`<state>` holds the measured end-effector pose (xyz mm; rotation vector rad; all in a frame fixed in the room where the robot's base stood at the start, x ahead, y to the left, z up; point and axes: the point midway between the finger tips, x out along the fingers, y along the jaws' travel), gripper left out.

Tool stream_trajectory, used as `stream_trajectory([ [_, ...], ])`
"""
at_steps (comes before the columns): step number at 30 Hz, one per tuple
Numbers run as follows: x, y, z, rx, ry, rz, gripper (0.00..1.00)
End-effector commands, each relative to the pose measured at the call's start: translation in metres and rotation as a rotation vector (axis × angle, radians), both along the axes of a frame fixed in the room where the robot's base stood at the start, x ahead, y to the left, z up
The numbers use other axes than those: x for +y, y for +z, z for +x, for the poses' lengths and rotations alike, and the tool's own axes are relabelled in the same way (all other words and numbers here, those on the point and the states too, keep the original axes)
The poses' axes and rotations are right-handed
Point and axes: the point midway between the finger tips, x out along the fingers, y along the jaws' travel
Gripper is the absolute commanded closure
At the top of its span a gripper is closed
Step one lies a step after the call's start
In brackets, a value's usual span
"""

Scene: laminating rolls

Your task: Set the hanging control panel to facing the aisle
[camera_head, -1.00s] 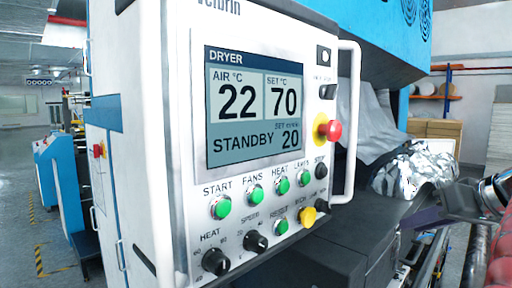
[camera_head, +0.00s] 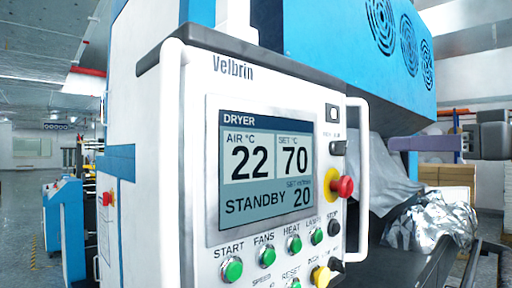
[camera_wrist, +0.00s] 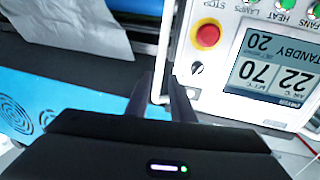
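The hanging control panel (camera_head: 203,140) is a white box with a dryer screen, green buttons and a red stop knob. It fills the middle of the head view, its screen side turned toward my camera and slightly right. A white bar handle (camera_head: 363,205) runs down its right edge. My gripper (camera_head: 392,144) comes in from the right at the height of the handle's upper half, its fingers pointing left. In the wrist view the panel (camera_wrist: 213,72) appears upside down at the right.
The blue machine housing (camera_head: 345,45) with round vents rises behind the panel. Crumpled silvery film (camera_head: 432,222) lies below my gripper at the right. A blue machine (camera_head: 68,225) stands at the left, beside open grey floor (camera_head: 20,225).

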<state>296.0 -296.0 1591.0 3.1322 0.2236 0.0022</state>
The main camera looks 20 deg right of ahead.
Motion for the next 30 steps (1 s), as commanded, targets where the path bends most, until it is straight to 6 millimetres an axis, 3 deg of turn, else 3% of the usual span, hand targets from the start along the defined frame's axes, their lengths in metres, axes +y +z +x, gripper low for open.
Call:
stream_trajectory([
  [8, 0.002, 0.0, 0.012, 0.001, 0.003, 0.001, 0.78],
  [30, 0.014, -0.001, 0.086, 0.002, 0.007, 0.002, 0.78],
])
